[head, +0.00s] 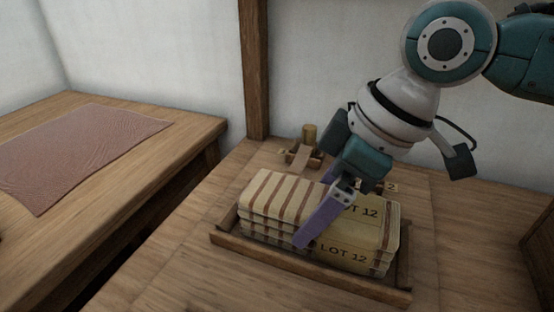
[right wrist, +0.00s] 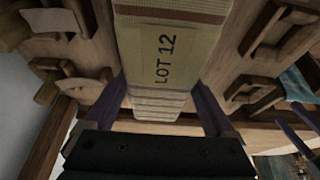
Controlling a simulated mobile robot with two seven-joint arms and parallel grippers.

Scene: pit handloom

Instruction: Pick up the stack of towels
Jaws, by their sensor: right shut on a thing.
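The stack of towels (head: 275,198) is cream with brown stripes and has a tan band printed "LOT 12". It sits in a low wooden tray (head: 310,272) in the head view. My right gripper (head: 318,212) reaches down over the stack and is shut on it, one purple finger along the near side. The far finger is mostly hidden behind the towels. In the right wrist view the stack (right wrist: 165,55) runs between both fingers of the right gripper (right wrist: 165,110). Purple finger-like parts, perhaps of my left gripper (right wrist: 300,128), show at the right edge there; their opening is unclear.
A small wooden holder with a paper tag (head: 301,158) and a spool-like piece stand behind the tray. A second wooden table (head: 190,130) at left carries a flat reddish cloth (head: 85,150). A wooden post (head: 255,70) rises at the wall. The tabletop right of the tray is clear.

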